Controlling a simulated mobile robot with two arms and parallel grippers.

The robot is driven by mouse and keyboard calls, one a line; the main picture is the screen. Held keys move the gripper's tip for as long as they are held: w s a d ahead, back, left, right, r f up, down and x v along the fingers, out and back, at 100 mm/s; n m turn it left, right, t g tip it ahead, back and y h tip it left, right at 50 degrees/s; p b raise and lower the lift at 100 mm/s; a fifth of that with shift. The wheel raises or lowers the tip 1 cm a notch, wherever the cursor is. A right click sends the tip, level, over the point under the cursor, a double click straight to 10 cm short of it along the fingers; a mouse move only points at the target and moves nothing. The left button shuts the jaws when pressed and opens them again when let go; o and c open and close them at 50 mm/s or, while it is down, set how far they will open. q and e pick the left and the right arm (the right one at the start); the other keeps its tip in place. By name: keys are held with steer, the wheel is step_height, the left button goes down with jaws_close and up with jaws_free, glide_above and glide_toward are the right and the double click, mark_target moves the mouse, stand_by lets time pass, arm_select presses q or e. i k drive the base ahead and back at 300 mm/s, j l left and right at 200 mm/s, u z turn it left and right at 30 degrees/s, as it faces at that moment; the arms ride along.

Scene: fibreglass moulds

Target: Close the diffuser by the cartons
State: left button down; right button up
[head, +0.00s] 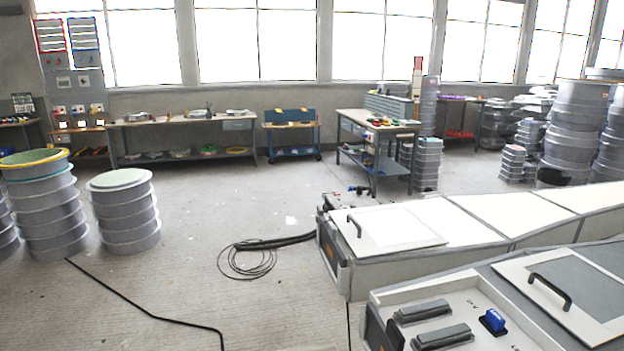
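Neither of my grippers shows in the head view. No cartons can be made out, and I cannot tell for certain which thing is the diffuser. Two long pale housings run in from the right. The near housing (388,297) has an uncovered shallow bay at its left end, with two grey bars (424,311) and a blue piece (493,321) in it. A framed panel (510,268) with a black handle (550,291) lies to the right of that bay. On the far housing (360,272), a similar panel (412,236) with a black handle (355,226) lies over the left end.
Stacks of grey round moulds stand at left (125,215) and back right (572,130). A dark hose and coiled cable (250,262) lie on the floor left of the far housing. A black cable (150,313) crosses the front floor. Workbenches (185,122) line the wall. The middle floor is mostly clear.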

mark_target(585, 298)
steer(key=z, duration=1.5)
steer(key=i+l, duration=0.1)
steer(key=l, duration=0.3)
steer(key=i+l+u, duration=0.1)
steer(key=l, duration=0.3)
steer(key=i+l, duration=0.1)
steer(key=l, duration=0.3)
